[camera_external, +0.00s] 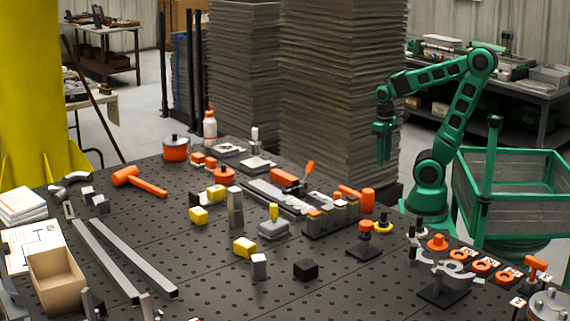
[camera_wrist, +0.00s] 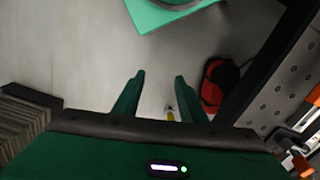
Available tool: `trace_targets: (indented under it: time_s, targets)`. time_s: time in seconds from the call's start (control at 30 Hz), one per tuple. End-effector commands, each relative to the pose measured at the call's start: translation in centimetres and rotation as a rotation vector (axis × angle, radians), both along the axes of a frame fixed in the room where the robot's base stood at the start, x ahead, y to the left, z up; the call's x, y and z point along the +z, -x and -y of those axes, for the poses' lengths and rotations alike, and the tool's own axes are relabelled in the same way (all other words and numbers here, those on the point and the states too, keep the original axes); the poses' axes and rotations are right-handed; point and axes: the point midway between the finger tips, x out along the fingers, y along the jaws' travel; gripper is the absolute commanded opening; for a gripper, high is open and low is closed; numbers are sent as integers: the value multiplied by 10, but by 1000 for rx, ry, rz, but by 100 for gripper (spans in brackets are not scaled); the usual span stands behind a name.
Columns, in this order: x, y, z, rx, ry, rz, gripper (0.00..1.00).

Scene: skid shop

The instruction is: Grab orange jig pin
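Several small orange pieces on the perforated table could be the orange jig pin, and I cannot tell which one it is. One orange knob-shaped piece (camera_external: 437,242) stands near the right end. Another orange-topped piece (camera_external: 366,226) stands on a dark block left of it. Several orange-topped pieces also sit in a dark rack (camera_external: 332,224). My gripper (camera_external: 384,158) hangs downward beyond the table's far right side, above and apart from these pieces. In the wrist view my gripper (camera_wrist: 160,76) is open, with nothing between its fingers and floor beneath.
The perforated table (camera_external: 215,275) is crowded with blocks, rails, an orange mallet (camera_external: 138,182) and an open cardboard box (camera_external: 58,280). Tall stacks of sheets (camera_external: 345,90) stand behind it. A green-framed crate (camera_external: 515,195) stands right. A red-and-black object (camera_wrist: 214,85) lies on the floor.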

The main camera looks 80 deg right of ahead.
Motion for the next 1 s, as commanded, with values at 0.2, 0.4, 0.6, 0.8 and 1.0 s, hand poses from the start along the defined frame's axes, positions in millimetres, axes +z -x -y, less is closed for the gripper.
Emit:
trace_targets:
  time_s: [0.2, 0.4, 0.6, 0.8, 1.0]
  targets:
    - [0, 0, 0, 0, 0, 0, 38]
    - [0, 0, 0, 0, 0, 0, 33]
    - [0, 0, 0, 0, 0, 0, 29]
    - [12, 13, 0, 0, 0, 17, 29]
    - [47, 12, 0, 0, 2, 20, 29]
